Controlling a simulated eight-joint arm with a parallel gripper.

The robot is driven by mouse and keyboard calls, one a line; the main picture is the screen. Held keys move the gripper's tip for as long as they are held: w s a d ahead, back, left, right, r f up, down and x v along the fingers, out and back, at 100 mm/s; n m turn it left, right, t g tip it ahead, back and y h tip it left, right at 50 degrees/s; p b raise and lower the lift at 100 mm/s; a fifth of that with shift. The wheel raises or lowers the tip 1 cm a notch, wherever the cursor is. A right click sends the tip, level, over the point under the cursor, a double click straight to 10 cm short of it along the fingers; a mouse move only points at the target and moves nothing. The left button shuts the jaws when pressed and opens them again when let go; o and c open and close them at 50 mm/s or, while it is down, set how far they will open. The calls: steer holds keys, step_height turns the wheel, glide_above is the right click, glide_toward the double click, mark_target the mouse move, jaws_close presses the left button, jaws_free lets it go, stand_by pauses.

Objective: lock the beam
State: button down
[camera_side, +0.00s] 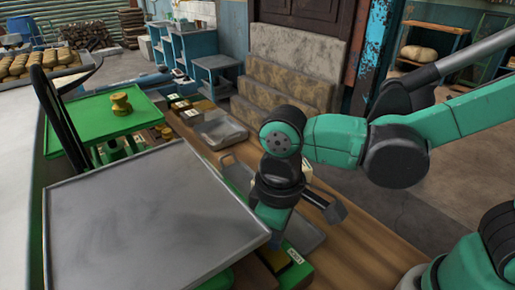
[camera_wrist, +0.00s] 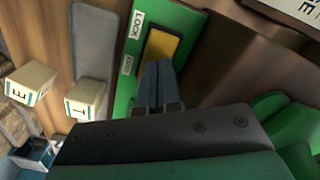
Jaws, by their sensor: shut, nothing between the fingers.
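In the wrist view a green panel (camera_wrist: 128,92) carries a white label reading LOCK (camera_wrist: 136,24) and a second, smaller white label (camera_wrist: 127,65) whose text I cannot read. A yellow pad (camera_wrist: 165,46) is set in a dark recess on this panel. My gripper (camera_wrist: 159,66) is shut and empty, its fingertips over the lower part of the yellow pad; I cannot tell whether they touch it. In the side view my gripper (camera_side: 272,222) points down beside the large grey metal pan (camera_side: 140,215) of the scale. The beam itself is not clearly visible.
A green platform (camera_side: 85,122) bears a brass weight (camera_side: 121,104). A grey tray (camera_side: 222,132) lies on the wooden bench. The wrist view shows blocks marked E (camera_wrist: 30,82) and T (camera_wrist: 87,98) left of the panel. The large pan's edge is close to my gripper.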

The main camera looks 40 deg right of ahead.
mark_target(274, 254)
steer(key=shift+r, duration=2.35)
steer(key=w+d+m+t, duration=0.4)
steer(key=d+m+t, duration=0.2)
steer(key=d, duration=0.8)
steer(key=shift+d+t, duration=0.15)
steer(key=shift+t, duration=0.35)
steer(key=shift+r, duration=0.1)
